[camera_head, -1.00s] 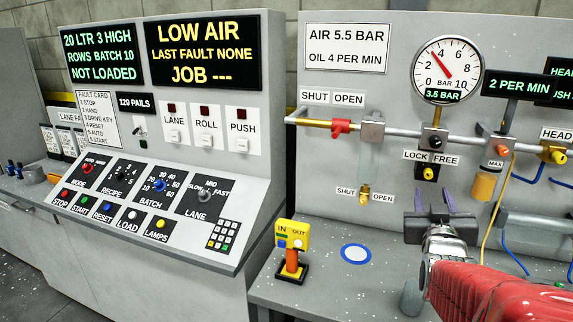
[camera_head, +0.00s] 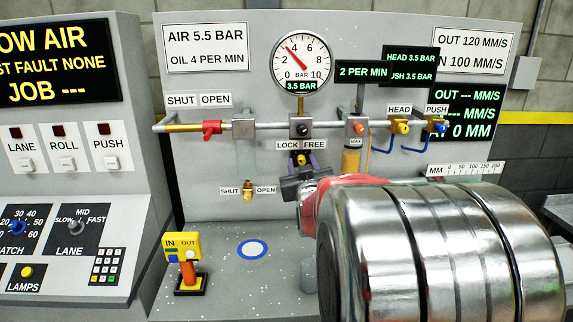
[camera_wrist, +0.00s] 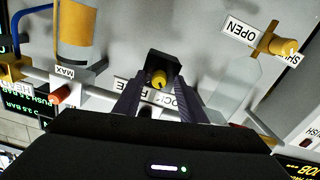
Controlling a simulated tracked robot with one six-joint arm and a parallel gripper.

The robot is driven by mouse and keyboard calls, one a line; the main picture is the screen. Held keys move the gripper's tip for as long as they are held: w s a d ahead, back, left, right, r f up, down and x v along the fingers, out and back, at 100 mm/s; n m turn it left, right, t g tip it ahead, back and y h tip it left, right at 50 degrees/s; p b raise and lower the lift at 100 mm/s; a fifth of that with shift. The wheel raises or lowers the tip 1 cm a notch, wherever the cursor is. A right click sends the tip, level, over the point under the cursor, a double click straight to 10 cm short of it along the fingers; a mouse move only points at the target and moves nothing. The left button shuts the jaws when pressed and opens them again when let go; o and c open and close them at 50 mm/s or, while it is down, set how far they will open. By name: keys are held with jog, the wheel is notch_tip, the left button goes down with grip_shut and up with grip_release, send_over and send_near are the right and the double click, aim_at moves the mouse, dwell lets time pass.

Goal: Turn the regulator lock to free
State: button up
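The regulator lock is a small yellow knob on a black block (camera_head: 301,160), below the LOCK / FREE label (camera_head: 301,145) on the grey panel. In the wrist view the yellow knob (camera_wrist: 159,79) sits in the middle, between the tips of two purple fingers. My gripper (camera_head: 304,167) reaches up to the lock from below; in the wrist view my gripper (camera_wrist: 160,84) is open, with a gap seen on each side of the knob. I cannot tell which way the knob points. The lower part of the lock is partly hidden by the gripper in the head view.
A pipe (camera_head: 270,126) runs across above the lock, with a red valve handle (camera_head: 211,127) at left. The round gauge (camera_head: 301,62) reads 3.5 bar. An amber bowl (camera_head: 351,161) hangs close right. A small brass valve (camera_head: 248,192) is lower left.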

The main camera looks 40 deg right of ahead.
jog(key=shift+w+d, duration=0.15)
jog(key=shift+w, duration=0.05)
jog(key=shift+c, duration=0.3)
grip_shut()
jog(key=shift+a, duration=0.2)
jog(key=shift+d, duration=0.1)
